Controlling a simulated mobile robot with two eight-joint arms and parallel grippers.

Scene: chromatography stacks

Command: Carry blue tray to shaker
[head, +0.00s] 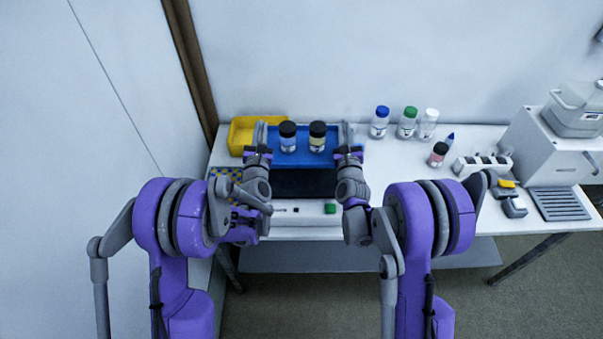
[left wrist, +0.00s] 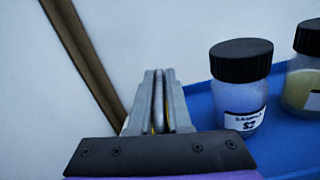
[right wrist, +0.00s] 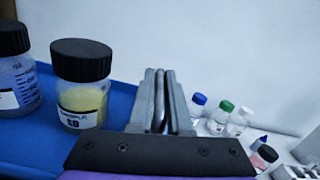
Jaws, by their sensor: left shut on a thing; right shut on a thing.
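The blue tray (head: 299,161) is between my two grippers in the head view, with two black-capped bottles upright on it. One bottle (head: 288,138) holds pale liquid, the other (head: 317,138) yellowish liquid. My left gripper (head: 260,132) is shut on the tray's left side; my right gripper (head: 347,132) is shut on its right side. The tray looks level; I cannot tell its height above the table. A low device with a dark top (head: 303,185) and a pale front with a green button (head: 330,208), apparently the shaker, lies just in front of the tray.
A yellow tray (head: 240,136) is at the back left, close to my left gripper. Bottles with blue (head: 380,122), green (head: 407,122) and white (head: 428,124) caps stand right of my right gripper.

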